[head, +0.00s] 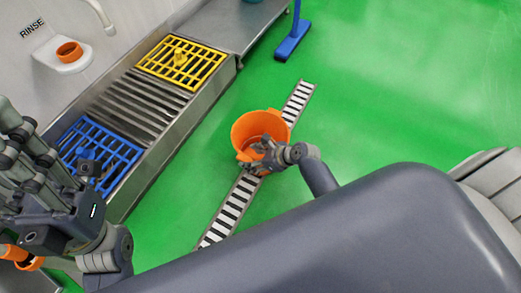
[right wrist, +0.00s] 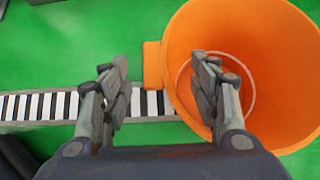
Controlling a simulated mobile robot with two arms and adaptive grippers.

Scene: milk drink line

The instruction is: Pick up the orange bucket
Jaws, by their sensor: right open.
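The orange bucket (head: 250,128) stands on the green floor over a drain strip, its mouth facing up and its inside looking empty. In the right wrist view the bucket (right wrist: 270,60) fills the right side, with a small lug on its rim. My right gripper (head: 266,158) is at the bucket's near rim. In the right wrist view the gripper (right wrist: 161,80) is open: one finger shows over the bucket's mouth, the other outside it, with the lug between them. Contact cannot be told. My left gripper (head: 45,185) is at the left, its fingertips unclear.
A steel trough with a yellow grate (head: 182,61) and a blue grate (head: 98,152) runs along the left wall. A blue squeegee (head: 293,42) is at the top. The drain strip (head: 228,208) crosses the floor. Green floor right of the bucket is clear.

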